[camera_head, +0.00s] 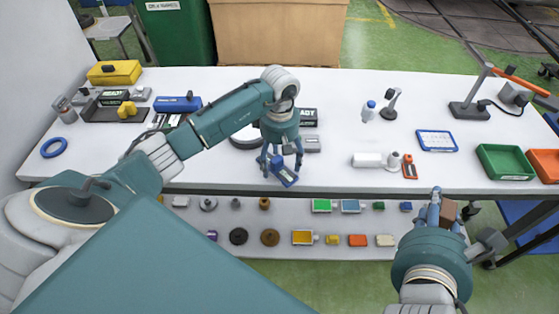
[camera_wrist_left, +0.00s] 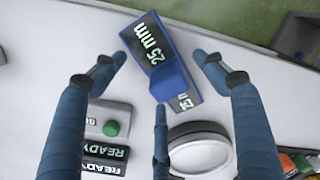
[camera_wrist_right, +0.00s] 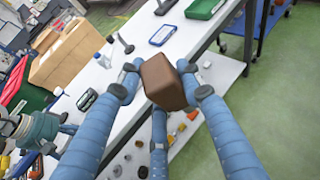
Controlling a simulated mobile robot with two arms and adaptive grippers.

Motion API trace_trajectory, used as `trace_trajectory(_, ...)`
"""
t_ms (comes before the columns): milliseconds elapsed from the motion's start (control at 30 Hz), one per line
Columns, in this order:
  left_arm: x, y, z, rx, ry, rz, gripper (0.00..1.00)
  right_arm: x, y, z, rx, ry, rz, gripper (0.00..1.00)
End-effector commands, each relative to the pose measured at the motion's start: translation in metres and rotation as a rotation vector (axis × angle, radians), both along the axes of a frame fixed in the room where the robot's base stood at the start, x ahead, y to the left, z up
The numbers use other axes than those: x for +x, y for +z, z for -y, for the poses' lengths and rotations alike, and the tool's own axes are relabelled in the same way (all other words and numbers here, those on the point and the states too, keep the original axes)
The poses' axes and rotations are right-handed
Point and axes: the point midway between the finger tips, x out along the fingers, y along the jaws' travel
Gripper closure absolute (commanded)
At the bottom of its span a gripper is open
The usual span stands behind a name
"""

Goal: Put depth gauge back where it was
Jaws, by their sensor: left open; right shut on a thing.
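A blue stepped block marked "25 mm" (camera_head: 287,178), which looks like the depth gauge, lies at the table's front edge. In the left wrist view the block (camera_wrist_left: 150,48) sits between the spread fingers. My left gripper (camera_head: 280,163) is open right over it, and the fingers do not clearly touch it. My right gripper (camera_head: 436,203) is shut on a brown block (camera_head: 448,212) in front of the table at the right. The brown block (camera_wrist_right: 166,82) fills that gripper's fingers in the right wrist view.
A round white-topped dish (camera_wrist_left: 200,148) and dark "READY" displays (camera_wrist_left: 104,157) are close to the left gripper. A white cylinder (camera_head: 368,160), a small orange device (camera_head: 409,168) and a green tray (camera_head: 503,162) stand further right. A shelf with small parts (camera_head: 340,242) is below.

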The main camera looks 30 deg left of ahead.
Motion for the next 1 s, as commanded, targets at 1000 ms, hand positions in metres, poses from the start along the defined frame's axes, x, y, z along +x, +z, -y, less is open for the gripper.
trace_trajectory(1000, 0.001, 0.119, 0.0, 0.001, 0.0, 0.001, 0.28, 0.0, -0.04, 0.0, 0.0, 0.0, 0.001, 1.0)
